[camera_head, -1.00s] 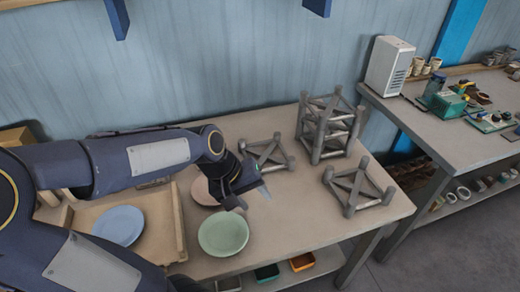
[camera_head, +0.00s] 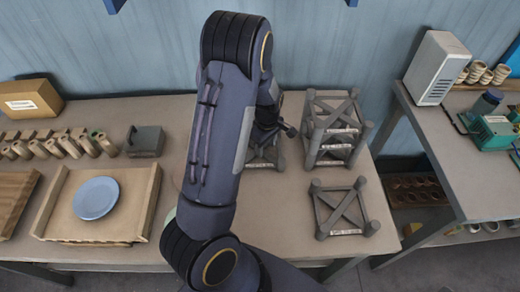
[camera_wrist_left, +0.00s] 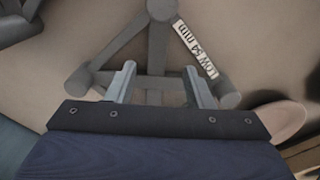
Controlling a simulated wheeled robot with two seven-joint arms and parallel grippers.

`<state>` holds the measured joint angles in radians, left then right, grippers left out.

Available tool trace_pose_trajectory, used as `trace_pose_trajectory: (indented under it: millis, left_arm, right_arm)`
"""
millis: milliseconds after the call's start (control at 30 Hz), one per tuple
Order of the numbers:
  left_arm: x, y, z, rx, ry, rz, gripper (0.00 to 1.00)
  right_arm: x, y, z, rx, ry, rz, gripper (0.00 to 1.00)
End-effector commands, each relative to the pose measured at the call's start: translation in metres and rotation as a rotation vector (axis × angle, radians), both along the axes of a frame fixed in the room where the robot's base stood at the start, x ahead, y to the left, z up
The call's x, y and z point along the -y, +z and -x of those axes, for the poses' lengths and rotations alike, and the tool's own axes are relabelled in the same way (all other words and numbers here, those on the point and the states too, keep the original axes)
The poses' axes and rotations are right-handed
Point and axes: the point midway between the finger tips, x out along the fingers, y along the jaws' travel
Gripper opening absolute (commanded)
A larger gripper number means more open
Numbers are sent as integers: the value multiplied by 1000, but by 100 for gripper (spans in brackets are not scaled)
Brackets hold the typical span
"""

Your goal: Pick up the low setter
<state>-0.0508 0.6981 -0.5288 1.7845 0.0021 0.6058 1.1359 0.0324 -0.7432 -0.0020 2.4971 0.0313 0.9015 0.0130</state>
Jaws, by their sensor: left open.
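The low setter (camera_head: 268,159) is a grey frame of crossed bars with short corner posts, partly hidden behind my left arm in the head view. In the left wrist view the setter (camera_wrist_left: 157,45) carries a white label reading "LOW" and what looks like "54 mm". My left gripper (camera_wrist_left: 160,88) is open above it, its two fingers either side of a grey bar. Whether the fingers touch the bar I cannot tell. In the head view the gripper is mostly hidden by the arm. My right gripper is not in view.
A taller stack of grey setters (camera_head: 334,130) stands just right of the low setter, close to my gripper. Another setter (camera_head: 343,208) lies at the front right. A blue plate (camera_head: 96,198) rests in a wooden tray (camera_head: 140,205) at left. A pink plate (camera_wrist_left: 284,122) edge shows in the wrist view.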

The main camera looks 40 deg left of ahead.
Motion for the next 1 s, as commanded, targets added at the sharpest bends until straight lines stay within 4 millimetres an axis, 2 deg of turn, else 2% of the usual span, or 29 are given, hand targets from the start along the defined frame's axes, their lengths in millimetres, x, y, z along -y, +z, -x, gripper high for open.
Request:
trace_pose_trajectory:
  millis: [33,233,533,900,1000]
  left_arm:
    - [0,-10,-1,0,0,0,47]
    - [-1,-42,-5,0,0,1,47]
    - [-1,-44,-5,1,-1,1,47]
    - [-1,-44,-5,1,-1,1,0]
    - [-1,-44,-5,1,-1,1,0]
  right_arm:
    - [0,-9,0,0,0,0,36]
    - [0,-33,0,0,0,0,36]
    - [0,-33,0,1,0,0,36]
    - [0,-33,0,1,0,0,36]
    - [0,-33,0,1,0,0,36]
